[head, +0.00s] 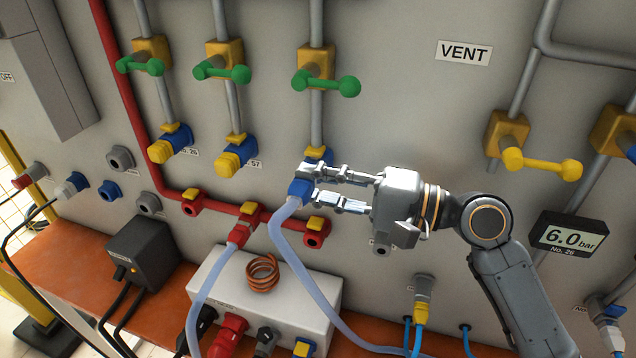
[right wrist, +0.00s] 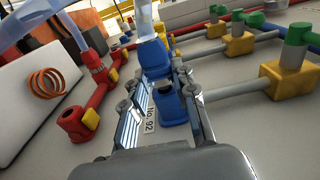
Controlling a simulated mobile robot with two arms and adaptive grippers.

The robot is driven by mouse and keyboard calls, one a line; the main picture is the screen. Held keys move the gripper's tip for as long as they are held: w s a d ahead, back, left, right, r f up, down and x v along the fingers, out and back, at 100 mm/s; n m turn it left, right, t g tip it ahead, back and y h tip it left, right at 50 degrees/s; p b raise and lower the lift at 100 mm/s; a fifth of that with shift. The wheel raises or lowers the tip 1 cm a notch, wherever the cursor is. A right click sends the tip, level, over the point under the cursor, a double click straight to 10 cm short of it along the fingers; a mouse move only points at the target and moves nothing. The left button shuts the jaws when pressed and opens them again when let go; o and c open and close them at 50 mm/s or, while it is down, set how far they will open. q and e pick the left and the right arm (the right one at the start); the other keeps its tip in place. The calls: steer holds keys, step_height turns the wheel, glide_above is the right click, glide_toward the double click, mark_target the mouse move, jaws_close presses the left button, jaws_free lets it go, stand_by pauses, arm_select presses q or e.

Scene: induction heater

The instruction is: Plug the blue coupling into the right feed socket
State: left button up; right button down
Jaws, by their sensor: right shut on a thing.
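My right gripper (head: 308,184) is shut on the blue coupling (head: 298,190), which sits at the end of a pale translucent hose (head: 285,245). In the right wrist view the coupling (right wrist: 154,60) is between the fingertips (right wrist: 157,78). The right feed socket (head: 319,154), blue with a yellow tab, is just above the coupling, partly hidden by my upper finger. In the right wrist view a blue socket (right wrist: 173,106) beside a "No. 92" label shows between the fingers, nearer the camera. I cannot tell whether coupling and socket touch. My left gripper is not in view.
Two similar feed sockets (head: 170,146) (head: 236,154) are to the left, with green-handled valves (head: 317,68) above. A red pipe (head: 275,220) with red outlets runs below. A red coupling (head: 240,234) with another hose is on it. A white box (head: 290,310) stands on the orange bench.

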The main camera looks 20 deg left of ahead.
steer(key=shift+p, duration=0.45)
stand_by(1.3)
steer(key=shift+w+d, duration=0.1)
steer(key=shift+w, duration=0.4)
stand_by(0.3)
